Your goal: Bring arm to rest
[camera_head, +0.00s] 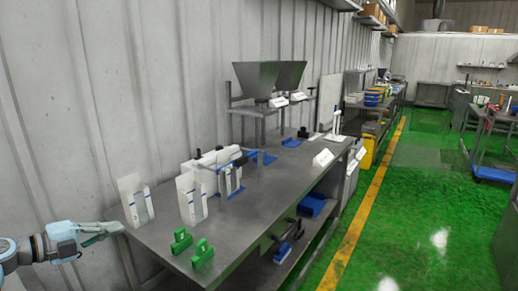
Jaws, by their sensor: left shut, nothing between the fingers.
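My left gripper (104,229) comes in from the lower left. Its fingers are shut with nothing between them. It is close to the near left corner of the grey metal workbench (240,222); whether it touches the edge I cannot tell. My right gripper is not in view.
Two green blocks (203,252) stand near the bench's front. Behind them are white packets (191,199) and a grey-white device (220,168). A corrugated wall (100,90) bounds the left. The green floor (420,215) at right is open.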

